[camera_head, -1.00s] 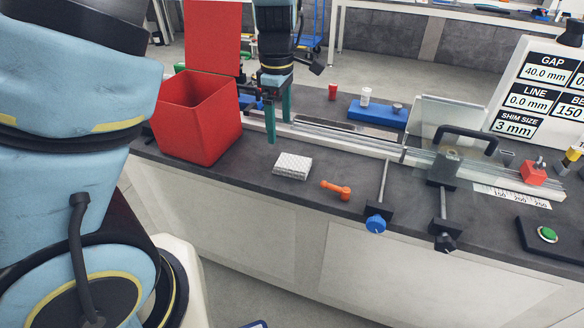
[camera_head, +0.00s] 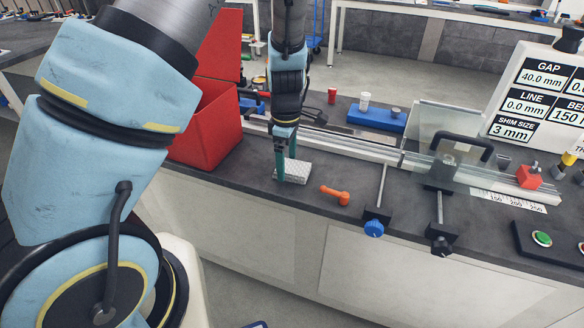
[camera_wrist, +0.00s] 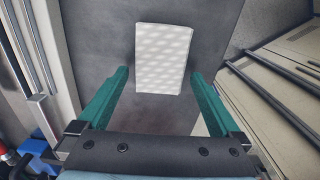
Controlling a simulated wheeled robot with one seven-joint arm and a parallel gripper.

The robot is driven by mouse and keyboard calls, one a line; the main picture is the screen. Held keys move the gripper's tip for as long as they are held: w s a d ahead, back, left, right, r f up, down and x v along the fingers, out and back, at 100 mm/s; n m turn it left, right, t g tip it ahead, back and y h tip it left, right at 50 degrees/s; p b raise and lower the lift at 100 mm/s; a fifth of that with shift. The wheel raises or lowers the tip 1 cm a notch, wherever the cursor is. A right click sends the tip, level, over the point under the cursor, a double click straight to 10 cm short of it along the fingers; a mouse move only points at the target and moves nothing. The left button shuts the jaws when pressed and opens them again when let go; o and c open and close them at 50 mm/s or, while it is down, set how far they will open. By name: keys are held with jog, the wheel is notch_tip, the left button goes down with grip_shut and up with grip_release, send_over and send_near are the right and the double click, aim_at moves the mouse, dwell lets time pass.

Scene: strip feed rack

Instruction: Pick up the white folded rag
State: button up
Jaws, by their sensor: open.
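The white folded rag (camera_head: 297,172) lies flat on the dark bench top near its front edge. It has a dotted pattern and also shows in the wrist view (camera_wrist: 163,58). My gripper (camera_head: 286,168) is at the rag in the head view, its teal fingers pointing down and partly covering the rag's left side. In the wrist view my gripper (camera_wrist: 158,75) is open, with the rag between and beyond the fingertips, and a gap shows on both sides. I cannot tell the exact height of the fingertips above the bench.
An orange handle (camera_head: 336,194) lies just right of the rag. A red bin (camera_head: 205,130) stands to the left. A metal rail (camera_head: 345,146) runs behind. Clamp rods with a blue knob (camera_head: 374,228) and a black knob (camera_head: 442,245) stick out at the bench's front edge.

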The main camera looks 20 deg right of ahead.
aim_at(287, 166)
jog(key=shift+f, duration=0.25)
jog(key=c, duration=1.2)
jog(key=shift+c, duration=0.2)
notch_tip(287, 166, up, 10)
jog(key=b, duration=0.1)
